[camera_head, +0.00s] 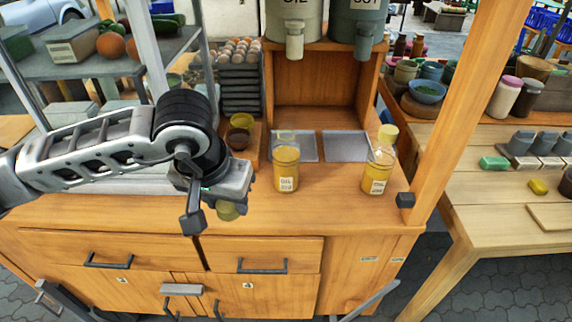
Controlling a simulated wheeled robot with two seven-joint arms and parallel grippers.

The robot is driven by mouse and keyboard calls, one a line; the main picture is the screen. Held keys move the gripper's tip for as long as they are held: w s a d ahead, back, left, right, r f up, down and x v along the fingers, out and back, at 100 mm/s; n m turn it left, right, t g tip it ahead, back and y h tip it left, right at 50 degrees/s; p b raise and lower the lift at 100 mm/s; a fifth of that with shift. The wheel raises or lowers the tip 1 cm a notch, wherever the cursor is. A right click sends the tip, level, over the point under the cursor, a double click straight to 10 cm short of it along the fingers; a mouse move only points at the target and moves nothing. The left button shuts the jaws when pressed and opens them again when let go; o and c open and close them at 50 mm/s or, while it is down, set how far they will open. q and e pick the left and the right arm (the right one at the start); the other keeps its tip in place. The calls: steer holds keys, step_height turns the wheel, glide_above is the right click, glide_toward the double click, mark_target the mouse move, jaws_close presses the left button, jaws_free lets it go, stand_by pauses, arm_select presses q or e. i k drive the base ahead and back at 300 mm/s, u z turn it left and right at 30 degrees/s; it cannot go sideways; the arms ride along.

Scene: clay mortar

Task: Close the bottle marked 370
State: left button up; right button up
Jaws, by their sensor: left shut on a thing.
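Two clear bottles of yellow contents stand upright on the wooden counter. The left bottle (286,170) has a white label and no coloured cap on its mouth. The right bottle (377,170) has a white label and a pale yellow cap (388,133) on top. The labels are too small to read surely. My left gripper (230,198) is shut on a yellow-green cap (229,211), left of the left bottle and apart from it. The gripper body hides part of the cap. My right gripper is not in view.
Two grey plates (346,147) lie behind the bottles, under two large dispensers (294,22). Small bowls (239,137) and stacked egg trays (240,88) stand at the back left. A wooden post (462,110) rises right of the counter. The counter's front is clear.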

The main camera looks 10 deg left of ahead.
mark_target(286, 150)
steer(key=u, duration=2.35)
steer(key=k, duration=1.1)
steer(key=z, duration=1.3)
